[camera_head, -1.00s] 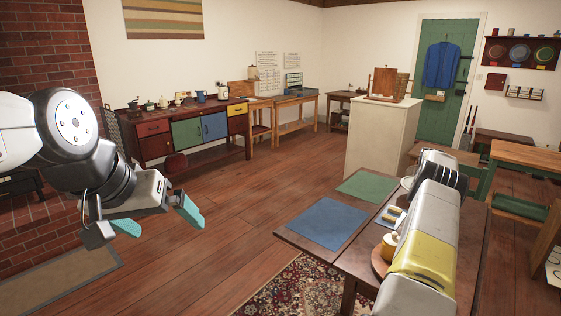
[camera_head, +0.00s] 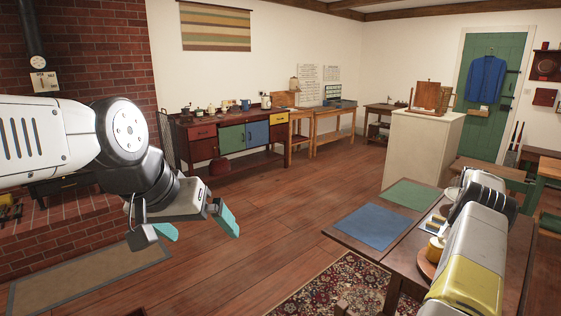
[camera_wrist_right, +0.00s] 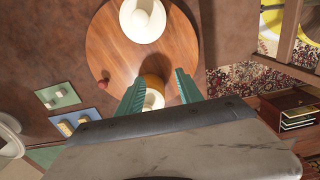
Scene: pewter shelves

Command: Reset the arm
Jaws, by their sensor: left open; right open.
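My left gripper (camera_head: 198,227) is open and empty, with teal fingers, in mid-air over the wooden floor at the left of the head view. My right arm reaches over the dark table (camera_head: 352,243) at the right; its fingers are hidden there. In the right wrist view my right gripper (camera_wrist_right: 160,91) is open.
A white bowl-like thing (camera_wrist_right: 142,18) stands on the board. A blue mat (camera_head: 370,227) and a green mat (camera_head: 412,194) lie on the table. A white plinth (camera_head: 420,150) stands behind it. A cabinet (camera_head: 232,140) lines the back wall. The middle floor is clear.

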